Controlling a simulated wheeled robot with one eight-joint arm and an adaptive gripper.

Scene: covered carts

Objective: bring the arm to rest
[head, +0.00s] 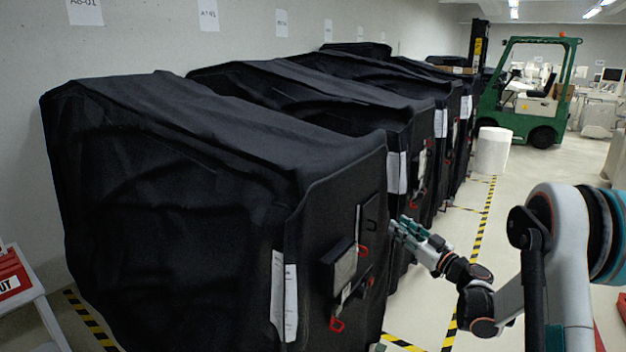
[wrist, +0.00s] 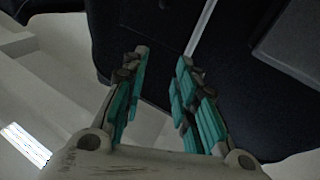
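My arm reaches in from the right of the head view. My gripper (head: 402,232) is at its end, near the right face of the nearest black covered cart (head: 215,140). In the wrist view my gripper (wrist: 165,75) shows two teal-padded fingers spread apart, with nothing between them. Black cover cloth (wrist: 240,90) lies beyond the fingertips. I cannot tell whether the fingertips touch it.
More covered carts (head: 335,95) stand in a row along the left wall. The nearest cart's right face carries a paper sheet (head: 290,300) and red-trimmed holders (head: 345,265). A green forklift (head: 535,95) and a white cylinder (head: 492,150) stand behind. Yellow-black tape (head: 484,225) marks open floor.

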